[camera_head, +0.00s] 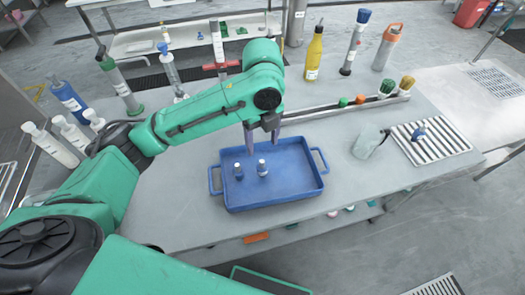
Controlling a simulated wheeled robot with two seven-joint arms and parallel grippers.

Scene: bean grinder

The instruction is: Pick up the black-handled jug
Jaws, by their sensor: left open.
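A clear, greyish jug (368,142) stands on the right part of the grey table, left of a ribbed drain rack. A small dark part shows at its upper right; I cannot tell for sure that it is the handle. My left gripper (262,147) points down over the back part of a blue tray (232,206), left of the jug and well apart from it. Its two fingers are spread, with nothing seen between them. My right gripper is not in view.
Two small dark bottles with pale caps (262,168) stand in the tray. The ribbed rack (440,146) holds a small blue item (418,134). A rail with brushes (385,89) runs behind the jug. Bottles, including a yellow one (314,55), line the back. Table between tray and jug is clear.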

